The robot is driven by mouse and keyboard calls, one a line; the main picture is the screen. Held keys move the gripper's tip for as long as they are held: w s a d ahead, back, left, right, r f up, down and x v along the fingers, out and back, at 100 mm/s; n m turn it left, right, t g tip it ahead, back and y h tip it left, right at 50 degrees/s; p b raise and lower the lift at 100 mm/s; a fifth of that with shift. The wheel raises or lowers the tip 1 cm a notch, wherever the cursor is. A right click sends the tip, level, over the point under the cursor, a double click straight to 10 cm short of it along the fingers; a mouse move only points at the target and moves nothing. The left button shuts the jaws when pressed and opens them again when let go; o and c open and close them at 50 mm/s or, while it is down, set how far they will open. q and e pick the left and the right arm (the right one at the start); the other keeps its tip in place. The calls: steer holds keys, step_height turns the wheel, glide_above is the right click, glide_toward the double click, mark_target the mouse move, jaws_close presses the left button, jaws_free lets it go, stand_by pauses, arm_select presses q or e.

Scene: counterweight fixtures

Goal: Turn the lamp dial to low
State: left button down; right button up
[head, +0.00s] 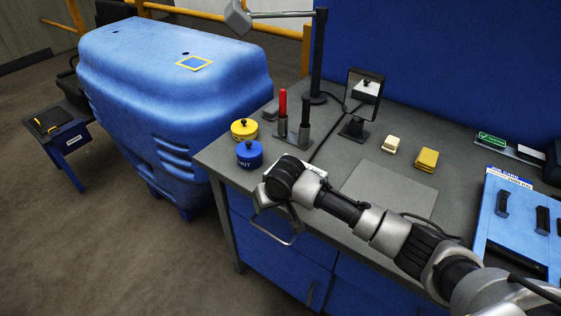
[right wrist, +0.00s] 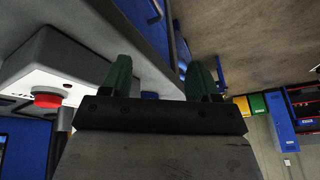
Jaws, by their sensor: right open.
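The lamp has a dark upright post (head: 319,55) at the bench's back left and a grey head (head: 238,17) reaching left. In the head view, a white labelled edge (head: 314,167) is mostly hidden behind my right wrist. My right gripper (right wrist: 160,78) has its green fingers apart with nothing between them, the knob being left of them. My left gripper is out of view.
Yellow (head: 244,129) and blue (head: 250,153) round knobbed objects sit at the bench's left corner. Red and dark upright handles (head: 283,112) and a small mirror (head: 363,90) stand behind. A flat grey plate (head: 390,190) lies clear right of my wrist.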

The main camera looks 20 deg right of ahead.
steer(key=w+d+r+m+h, duration=0.1)
steer(key=w+d+r, duration=0.25)
steer(key=r, duration=0.35)
steer(key=w+d+r+m+h, duration=0.1)
steer(key=w+d+r+m, duration=0.1)
steer(key=w+d+r, duration=0.3)
steer(key=x, duration=0.3)
steer(key=a+p+x, duration=0.1)
steer(key=x, duration=0.3)
steer(key=shift+s+a+f, duration=0.15)
steer(key=shift+a+f, duration=0.05)
steer(key=shift+f, duration=0.05)
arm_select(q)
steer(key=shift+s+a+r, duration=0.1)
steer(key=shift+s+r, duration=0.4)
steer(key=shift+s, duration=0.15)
arm_select(e)
steer(key=shift+x, duration=1)
steer(key=shift+r, duration=0.1)
steer(key=shift+c, duration=0.2)
steer(key=c, duration=0.9)
